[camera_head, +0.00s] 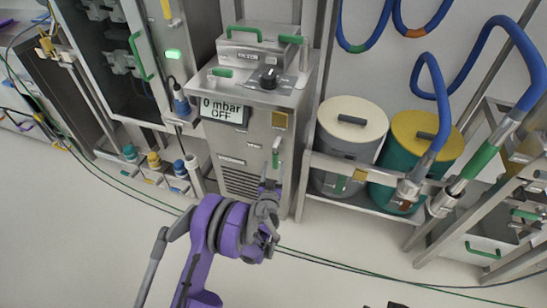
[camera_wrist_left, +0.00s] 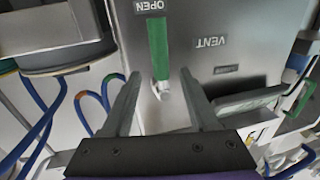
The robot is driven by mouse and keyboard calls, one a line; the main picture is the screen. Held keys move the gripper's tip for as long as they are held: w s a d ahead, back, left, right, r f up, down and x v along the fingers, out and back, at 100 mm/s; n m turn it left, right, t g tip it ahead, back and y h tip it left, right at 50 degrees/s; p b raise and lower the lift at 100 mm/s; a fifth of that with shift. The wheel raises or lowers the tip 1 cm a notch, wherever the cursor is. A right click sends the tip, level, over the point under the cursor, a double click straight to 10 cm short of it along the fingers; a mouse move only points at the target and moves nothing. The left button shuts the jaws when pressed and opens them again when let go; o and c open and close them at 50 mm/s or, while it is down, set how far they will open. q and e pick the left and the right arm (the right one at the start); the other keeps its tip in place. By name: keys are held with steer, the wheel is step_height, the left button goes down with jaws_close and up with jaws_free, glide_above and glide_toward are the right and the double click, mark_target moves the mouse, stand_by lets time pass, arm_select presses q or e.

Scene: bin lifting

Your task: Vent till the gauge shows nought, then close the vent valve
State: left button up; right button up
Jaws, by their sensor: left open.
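The gauge display (camera_head: 223,110) on the steel cabinet reads "0 mbar OFF". The vent valve has a green lever (camera_head: 276,158) on the cabinet front, hanging down from its silver pivot. My left gripper (camera_head: 270,181) is open and empty just below the lever. In the wrist view its fingers (camera_wrist_left: 161,74) stand either side of the pivot end, apart from the lever.
A cream-lidded drum (camera_head: 353,118) and a yellow-lidded drum (camera_head: 427,132) stand on a rack to the right, with blue hoses (camera_head: 440,95) above. A glass-fronted cabinet (camera_head: 112,58) stands left. Thin cables (camera_head: 330,259) cross the otherwise clear floor.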

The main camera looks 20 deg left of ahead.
mark_target(275, 159)
arm_select(q)
steer(key=w, duration=0.3)
steer(key=w+a, duration=0.1)
steer(key=w, duration=0.2)
jaws_close()
stand_by(1.3)
